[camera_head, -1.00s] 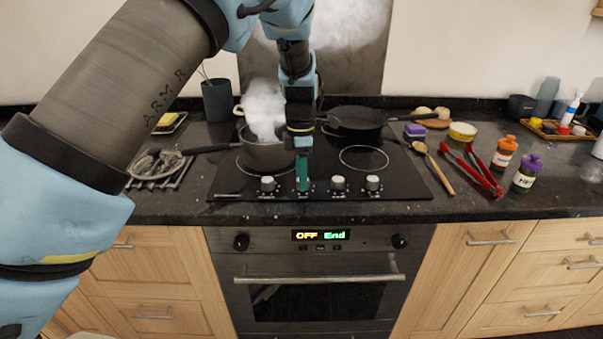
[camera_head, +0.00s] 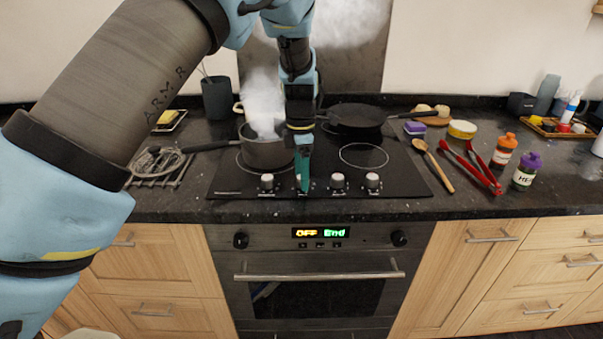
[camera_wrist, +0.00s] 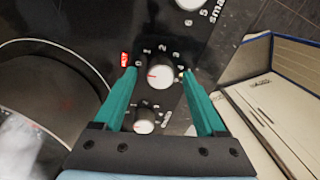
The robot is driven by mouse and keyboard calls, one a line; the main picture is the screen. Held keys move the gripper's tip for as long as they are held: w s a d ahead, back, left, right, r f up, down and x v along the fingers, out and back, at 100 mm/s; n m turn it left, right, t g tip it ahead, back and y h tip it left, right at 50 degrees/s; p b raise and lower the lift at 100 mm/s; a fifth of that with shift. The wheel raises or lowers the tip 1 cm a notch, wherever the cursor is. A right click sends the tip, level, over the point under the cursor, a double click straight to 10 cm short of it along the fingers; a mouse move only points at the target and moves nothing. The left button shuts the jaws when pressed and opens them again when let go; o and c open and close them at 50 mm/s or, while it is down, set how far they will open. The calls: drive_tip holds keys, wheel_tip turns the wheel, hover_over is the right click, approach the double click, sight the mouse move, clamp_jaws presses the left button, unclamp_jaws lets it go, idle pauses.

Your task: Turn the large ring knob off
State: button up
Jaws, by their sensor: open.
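The hob's front edge carries a row of knobs, with a left knob (camera_head: 267,182), a third knob (camera_head: 337,182) and a right knob (camera_head: 372,182) showing in the head view. My gripper (camera_head: 303,187) points down over the second knob from the left and hides it there. In the wrist view my open gripper (camera_wrist: 158,73) has its green fingers on either side of that knob (camera_wrist: 160,77), apart from each other. Its red mark points left, near the 0 of its scale. A red light (camera_wrist: 124,59) glows beside it. Its ring label is not readable.
A steaming pot (camera_head: 262,152) stands on the left of the hob, close to my gripper. A black pan (camera_head: 355,117) sits behind. Red tongs (camera_head: 472,168) and bottles lie to the right. The oven display (camera_head: 320,234) reads OFF and End.

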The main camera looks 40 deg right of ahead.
drive_tip(key=shift+r, duration=0.1)
wheel_tip(320, 180, up, 11)
drive_tip(key=b, duration=0.3)
drive_tip(key=shift+w+f, duration=0.2)
drive_tip(key=shift+w, duration=0.05)
idle(0.4)
drive_tip(key=w+a+f+m, duration=0.1)
drive_tip(key=w+a+m, duration=0.35)
drive_tip(key=a, duration=0.95)
drive_tip(key=w+a+m, duration=0.1)
drive_tip(key=w+a, duration=0.6)
drive_tip(key=a, duration=0.6)
drive_tip(key=s+a+f+m+t, duration=0.1)
drive_tip(key=s+a+m, duration=0.3)
drive_tip(key=a, duration=0.7)
drive_tip(key=s+a+f+m+t, duration=0.1)
drive_tip(key=s+a+m, duration=0.3)
drive_tip(key=a, duration=0.7)
drive_tip(key=shift+s+f, duration=0.25)
drive_tip(key=shift+f, duration=0.05)
